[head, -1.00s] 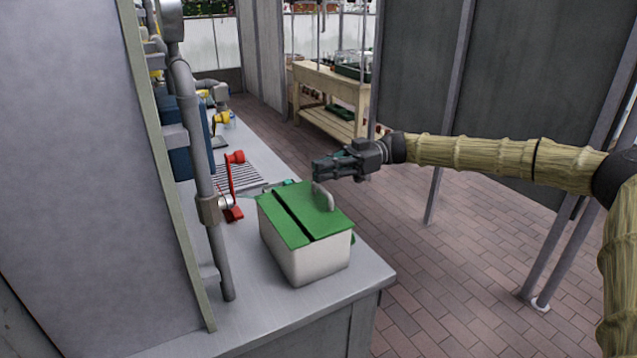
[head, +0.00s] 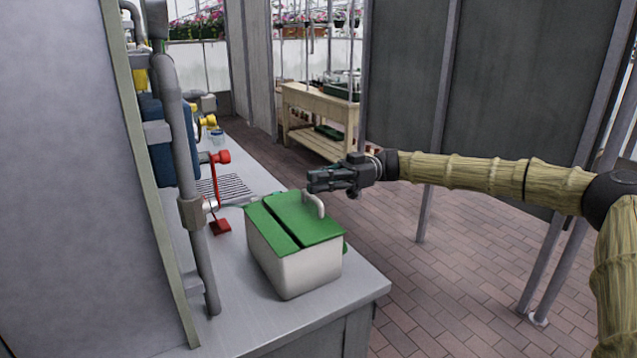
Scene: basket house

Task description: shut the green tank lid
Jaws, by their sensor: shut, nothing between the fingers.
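The green tank lid (head: 318,232) lies flat across the right part of a white tank (head: 300,272) near the counter's front corner. A pale handle (head: 314,204) stands up from the lid. A second green panel (head: 270,230) covers the left part, with a dark narrow gap between the two. My gripper (head: 310,182) is shut and empty. In the picture it is just above the handle, pointing left; I cannot tell its exact distance from it.
The tank stands on a grey counter (head: 250,315). Red pipework (head: 221,190), a drain grille (head: 226,188) and a grey upright pipe (head: 193,215) are to its left. A wooden bench (head: 318,120) stands behind. The brick floor (head: 450,285) at right is clear.

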